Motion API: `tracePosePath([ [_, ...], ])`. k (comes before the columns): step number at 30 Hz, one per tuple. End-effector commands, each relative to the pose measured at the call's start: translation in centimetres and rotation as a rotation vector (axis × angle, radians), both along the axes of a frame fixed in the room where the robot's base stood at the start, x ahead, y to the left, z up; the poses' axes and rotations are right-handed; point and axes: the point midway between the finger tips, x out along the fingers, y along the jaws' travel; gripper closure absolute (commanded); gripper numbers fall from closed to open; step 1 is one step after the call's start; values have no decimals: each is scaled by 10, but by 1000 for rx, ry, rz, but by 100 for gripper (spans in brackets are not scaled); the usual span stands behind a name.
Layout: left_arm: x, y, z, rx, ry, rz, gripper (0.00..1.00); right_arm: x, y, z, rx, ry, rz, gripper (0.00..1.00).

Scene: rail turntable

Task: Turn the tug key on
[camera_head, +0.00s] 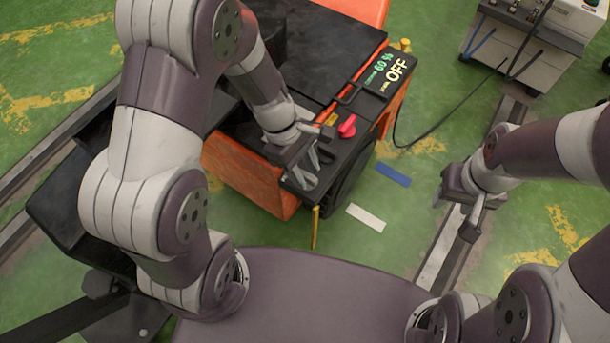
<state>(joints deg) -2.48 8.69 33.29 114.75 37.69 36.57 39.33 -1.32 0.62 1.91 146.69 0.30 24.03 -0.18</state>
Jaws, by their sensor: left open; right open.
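The orange tug (243,180) with a black top stands in the middle. Its display (386,75) reads "OFF" in yellow, with a green "60 %" line beside it. A red knob (347,126) sits on the dark control panel, beside a small yellow label (331,118). My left gripper (311,168) is open over the panel's near end, to the lower left of the red knob. I cannot clearly make out a key; my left gripper covers part of the panel. My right gripper (454,214) is open and empty, right of the tug over the floor rail.
A white cabinet (540,45) with a black cable stands at the top right. A floor rail (440,255) runs along the right side. Blue (393,174) and white (366,218) strips lie on the green floor. A yellow post (315,228) stands at the tug's near corner.

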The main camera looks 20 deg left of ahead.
Motion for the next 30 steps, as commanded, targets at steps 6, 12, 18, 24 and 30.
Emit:
tracePosePath([
  [6, -1, -2, -4, 1, 0, 0, 60, 0, 0, -3, 0, -1, 0, 53],
  [12, -1, -2, -4, 1, 0, 0, 92, 0, 0, -3, 0, -1, 0, 53],
  [18, -1, -2, -4, 0, 0, 0, 100, 0, 0, -2, 0, 0, 0, 53],
  [24, 0, -2, -2, 0, 1, -32, 100, 0, 0, 5, 0, 0, 0, 53],
  [30, 0, -3, 1, 0, 3, -138, 100, 0, 0, 24, 0, -1, 0, 53],
])
